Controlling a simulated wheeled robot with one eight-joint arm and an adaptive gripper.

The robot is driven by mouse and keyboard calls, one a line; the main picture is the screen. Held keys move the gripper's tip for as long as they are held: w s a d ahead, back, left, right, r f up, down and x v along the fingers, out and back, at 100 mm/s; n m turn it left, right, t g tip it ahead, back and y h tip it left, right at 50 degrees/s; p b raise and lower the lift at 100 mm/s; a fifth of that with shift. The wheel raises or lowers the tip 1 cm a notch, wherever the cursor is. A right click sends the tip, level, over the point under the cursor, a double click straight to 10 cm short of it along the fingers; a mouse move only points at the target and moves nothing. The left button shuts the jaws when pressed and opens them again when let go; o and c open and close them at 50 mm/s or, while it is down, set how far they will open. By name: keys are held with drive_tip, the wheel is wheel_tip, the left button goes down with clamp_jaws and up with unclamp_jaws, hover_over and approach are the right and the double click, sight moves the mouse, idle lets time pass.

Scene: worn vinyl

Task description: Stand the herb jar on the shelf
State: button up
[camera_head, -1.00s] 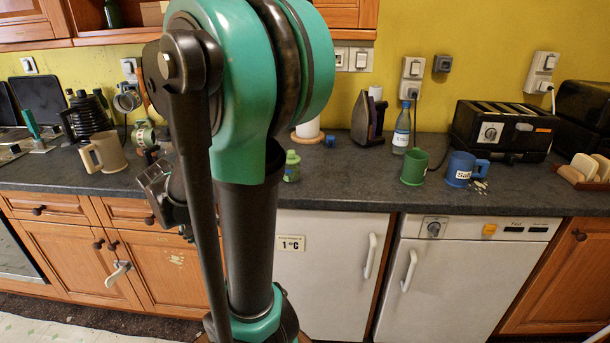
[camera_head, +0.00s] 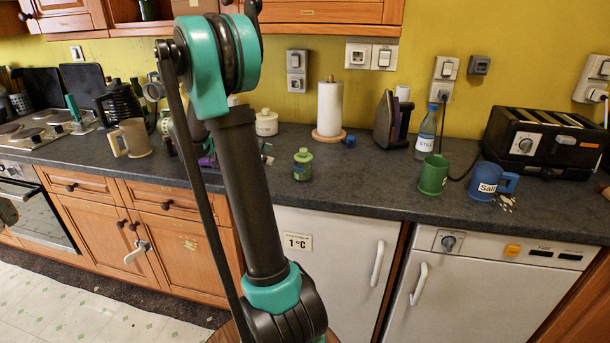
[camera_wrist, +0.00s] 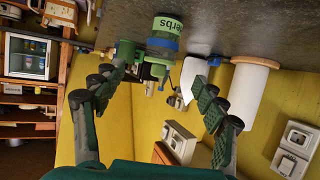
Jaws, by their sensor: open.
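The herb jar (camera_head: 303,164) is a small green jar standing upright on the dark countertop, near the counter's front edge. In the head view my arm hides most of the gripper, left of the jar. An open wall shelf (camera_head: 182,18) shows partly at the top left, with a green bottle (camera_head: 147,10) on it.
A paper towel roll (camera_head: 329,108), iron (camera_head: 389,120) and water bottle (camera_head: 427,132) stand behind and right of the jar. A green mug (camera_head: 433,174) and blue mug (camera_head: 488,181) are further right. A beige mug (camera_head: 133,138) stands left.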

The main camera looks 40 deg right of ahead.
sight(303, 163)
drive_tip(key=x, duration=1.3)
drive_tip(key=shift+w+d+f, duration=0.1)
drive_tip(key=shift+d+f, duration=0.05)
drive_tip(key=shift+f, duration=0.05)
drive_tip(key=c, duration=1.5)
wheel_tip(303, 163, up, 20)
